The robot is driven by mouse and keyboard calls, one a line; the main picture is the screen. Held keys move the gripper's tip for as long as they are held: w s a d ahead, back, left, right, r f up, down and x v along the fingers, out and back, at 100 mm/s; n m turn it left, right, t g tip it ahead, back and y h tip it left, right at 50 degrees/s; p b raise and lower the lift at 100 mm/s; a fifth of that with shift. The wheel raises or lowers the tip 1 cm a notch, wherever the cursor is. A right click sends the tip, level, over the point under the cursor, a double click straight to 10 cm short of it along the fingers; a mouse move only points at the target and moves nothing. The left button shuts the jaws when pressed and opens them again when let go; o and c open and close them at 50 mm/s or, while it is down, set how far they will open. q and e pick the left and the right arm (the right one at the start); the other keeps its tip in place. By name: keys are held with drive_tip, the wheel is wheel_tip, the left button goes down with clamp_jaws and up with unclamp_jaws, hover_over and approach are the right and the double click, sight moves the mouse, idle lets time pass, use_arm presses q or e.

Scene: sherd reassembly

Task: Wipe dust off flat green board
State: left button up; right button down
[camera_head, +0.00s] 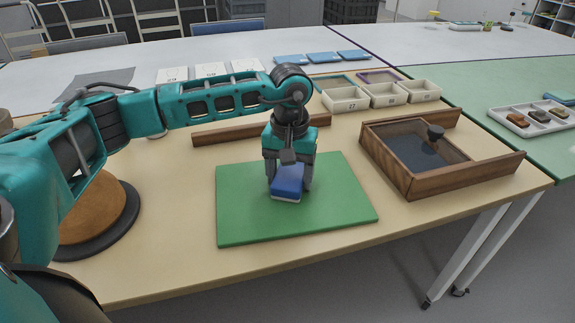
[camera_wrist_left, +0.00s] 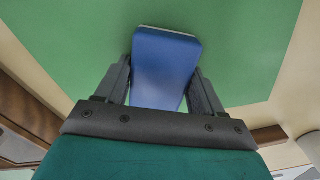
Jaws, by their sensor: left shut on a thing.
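The flat green board (camera_head: 245,215) lies on the tan table, and it also shows in the left wrist view (camera_wrist_left: 75,40). My left gripper (camera_head: 290,185) is over the middle of the board, pointing down. It is shut on a blue block (camera_head: 287,181) with a pale bottom layer. In the left wrist view the block (camera_wrist_left: 163,62) sits between the two fingers (camera_wrist_left: 163,85). The block's lower face is at or very near the board; I cannot tell if it touches. No dust can be made out on the board. My right gripper is not in view.
A wooden tray (camera_head: 408,188) with a dark knob stands right of the board. A wooden strip (camera_head: 225,133) lies behind it. Small labelled bins (camera_head: 345,103) stand at the back. A round brown and black stand (camera_head: 128,220) is at left. Bare table (camera_head: 190,265) lies in front.

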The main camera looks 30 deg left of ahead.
sight(295, 204)
use_arm(q)
drive_tip(key=shift+s+d, duration=1.7)
drive_tip(key=shift+s, duration=0.05)
drive_tip(key=shift+f, duration=0.15)
drive_tip(key=shift+w+a+b, duration=0.4)
drive_tip(key=shift+w+a, duration=0.3)
drive_tip(key=shift+w+a+r+b, duration=0.2)
drive_tip(key=shift+w+a+b, duration=0.4)
drive_tip(key=shift+w+a, duration=1.55)
drive_tip(key=shift+r+p, duration=2.2)
drive_tip(key=shift+r, duration=0.85)
